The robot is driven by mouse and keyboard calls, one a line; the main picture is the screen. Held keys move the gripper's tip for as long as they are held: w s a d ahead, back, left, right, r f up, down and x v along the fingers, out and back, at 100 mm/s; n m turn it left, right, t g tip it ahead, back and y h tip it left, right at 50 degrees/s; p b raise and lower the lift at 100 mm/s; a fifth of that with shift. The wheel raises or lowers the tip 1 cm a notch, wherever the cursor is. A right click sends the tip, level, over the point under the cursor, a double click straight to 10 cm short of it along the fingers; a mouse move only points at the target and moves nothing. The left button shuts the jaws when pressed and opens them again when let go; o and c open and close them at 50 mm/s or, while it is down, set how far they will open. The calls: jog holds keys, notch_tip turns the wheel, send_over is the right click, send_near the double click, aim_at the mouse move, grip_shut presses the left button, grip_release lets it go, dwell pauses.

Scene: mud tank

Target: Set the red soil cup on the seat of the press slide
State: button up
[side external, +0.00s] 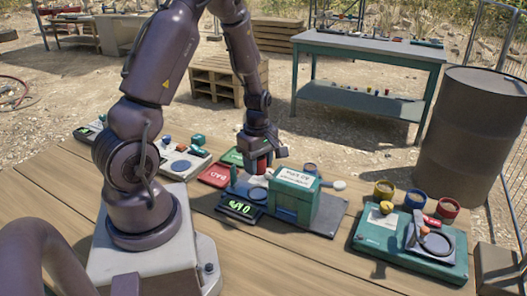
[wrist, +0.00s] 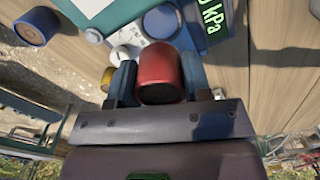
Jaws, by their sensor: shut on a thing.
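The red soil cup (side external: 262,166) is held between the fingers of my gripper (side external: 262,157), which is shut on it above the press area. In the wrist view the red cup (wrist: 160,78) fills the gap between the two blue-grey fingers of my gripper (wrist: 159,66). The press has a teal box (side external: 293,196) on a dark base plate, with a green-lit kPa display (side external: 240,208) beside it. I cannot tell for sure which part is the slide seat.
A teal tray (side external: 385,250) with yellow, blue and red cups stands to the right. Red and green plates (side external: 216,174) lie left of the press, near a grey instrument board (side external: 183,160). A blue cup (wrist: 37,25) shows upper left in the wrist view. The front tabletop is clear.

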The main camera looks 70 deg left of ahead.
send_over(258, 194)
jog(key=shift+f, duration=2.7)
jog(key=shift+f, duration=0.55)
jog(key=o, duration=1.4)
jog(key=shift+r, duration=0.1)
jog(key=shift+r, duration=3.7)
